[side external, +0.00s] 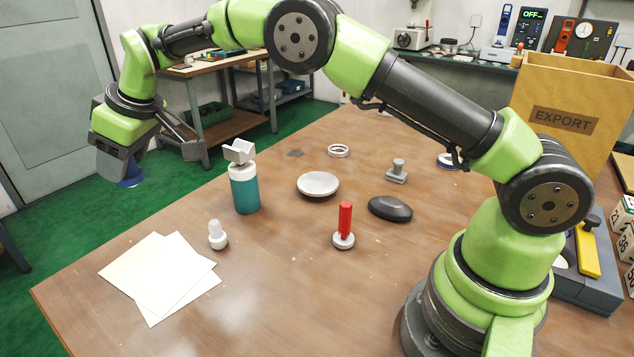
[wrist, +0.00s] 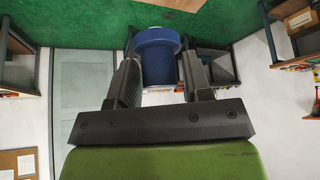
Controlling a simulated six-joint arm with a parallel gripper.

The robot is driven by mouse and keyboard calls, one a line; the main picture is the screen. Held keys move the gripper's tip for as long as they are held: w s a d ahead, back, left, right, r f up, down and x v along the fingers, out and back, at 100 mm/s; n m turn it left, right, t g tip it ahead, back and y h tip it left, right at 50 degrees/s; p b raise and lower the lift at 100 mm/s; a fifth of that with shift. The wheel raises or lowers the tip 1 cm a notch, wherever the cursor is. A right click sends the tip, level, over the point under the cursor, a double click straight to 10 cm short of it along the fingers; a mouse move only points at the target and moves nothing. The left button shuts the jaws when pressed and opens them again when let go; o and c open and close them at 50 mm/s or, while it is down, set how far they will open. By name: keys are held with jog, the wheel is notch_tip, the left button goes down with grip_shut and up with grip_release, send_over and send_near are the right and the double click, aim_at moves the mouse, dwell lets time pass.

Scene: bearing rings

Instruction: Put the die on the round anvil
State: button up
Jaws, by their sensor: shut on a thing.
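My gripper (side external: 132,166) is high at the left, out beyond the table's left edge, and shut on a blue round flanged piece. This piece, which I take for the die (side external: 131,179), shows just below the jaws. In the wrist view the die (wrist: 158,58) sits between both fingers, its wider rim toward the top. No thing is clearly marked as the round anvil. A pale, low round disc (side external: 318,184) lies mid-table and could be it. A teal cylinder (side external: 245,192) with a white collar and a grey notched block on top stands left of it.
A white knobbed piece (side external: 218,236), a red-handled stamp (side external: 345,222), a black oval (side external: 390,208), a grey pedestal (side external: 397,172) and a pale ring (side external: 339,151) stand apart. Paper sheets (side external: 150,275) lie front left. An EXPORT box (side external: 565,100) is at the right rear. The front middle is clear.

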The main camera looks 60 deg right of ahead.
jog(key=d+m+h, duration=0.1)
jog(key=d+m, duration=0.1)
jog(key=d, duration=0.4)
jog(key=d+m+h, duration=0.1)
jog(key=d+m, duration=0.1)
jog(key=d, duration=0.5)
jog(key=s+d+m+h, duration=0.1)
jog(key=d, duration=0.6)
jog(key=shift+r+m+t, duration=0.1)
jog(key=shift+m+t, duration=0.2)
jog(key=shift+m, duration=0.1)
jog(key=s+d+m+h, duration=0.1)
jog(key=s+d+m, duration=0.2)
jog(key=d, duration=0.5)
jog(key=m+h, duration=0.2)
jog(key=m, duration=0.1)
send_over(313, 176)
jog(key=s+a, duration=0.2)
jog(key=s, duration=0.1)
jog(key=f, duration=1)
jog(key=shift+w+d+f, duration=0.25)
jog(key=shift+f, duration=2.4)
jog(key=shift+f, duration=0.1)
jog(key=o, duration=1)
